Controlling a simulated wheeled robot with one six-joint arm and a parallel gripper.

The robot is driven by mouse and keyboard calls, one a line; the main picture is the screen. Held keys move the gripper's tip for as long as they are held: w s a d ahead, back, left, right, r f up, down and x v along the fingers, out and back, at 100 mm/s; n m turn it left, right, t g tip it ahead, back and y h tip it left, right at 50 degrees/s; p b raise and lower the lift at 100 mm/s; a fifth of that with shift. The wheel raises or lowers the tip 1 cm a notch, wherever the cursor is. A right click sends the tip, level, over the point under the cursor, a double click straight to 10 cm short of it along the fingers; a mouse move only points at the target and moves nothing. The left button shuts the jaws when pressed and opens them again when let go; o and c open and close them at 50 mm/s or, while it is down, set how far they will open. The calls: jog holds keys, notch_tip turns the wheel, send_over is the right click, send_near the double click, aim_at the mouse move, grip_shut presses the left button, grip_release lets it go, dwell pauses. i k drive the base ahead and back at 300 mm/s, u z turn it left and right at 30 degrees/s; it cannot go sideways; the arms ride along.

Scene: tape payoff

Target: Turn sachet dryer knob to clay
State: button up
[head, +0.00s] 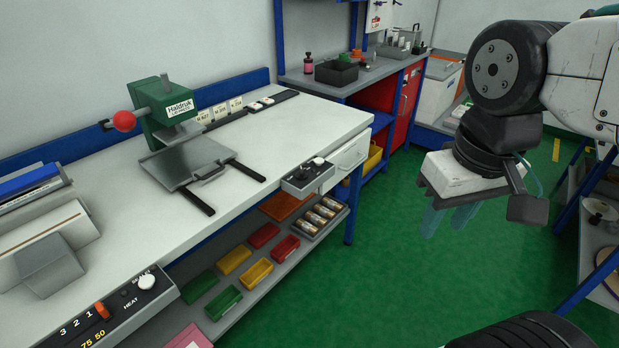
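No knob in view is legibly marked sachet dryer or clay. A small grey control box (307,178) sits at the bench's front right edge. It carries a dark knob (303,172) and a white knob (319,161); their markings are too small to read. My gripper (447,230) hangs over the green floor, right of the bench and apart from both panels. Its two bluish fingers point down, open and empty.
A green press (160,112) with a red ball handle and grey plate stands on the white bench (285,130). Coloured bins (256,273) and a battery-like tray (320,216) fill the lower shelf. A blue-framed rack (600,235) stands right. The green floor between is clear.

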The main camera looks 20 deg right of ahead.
aim_at(300, 175)
jog(key=u, duration=0.75)
jog(key=i, duration=0.55)
jog(key=z, duration=0.25)
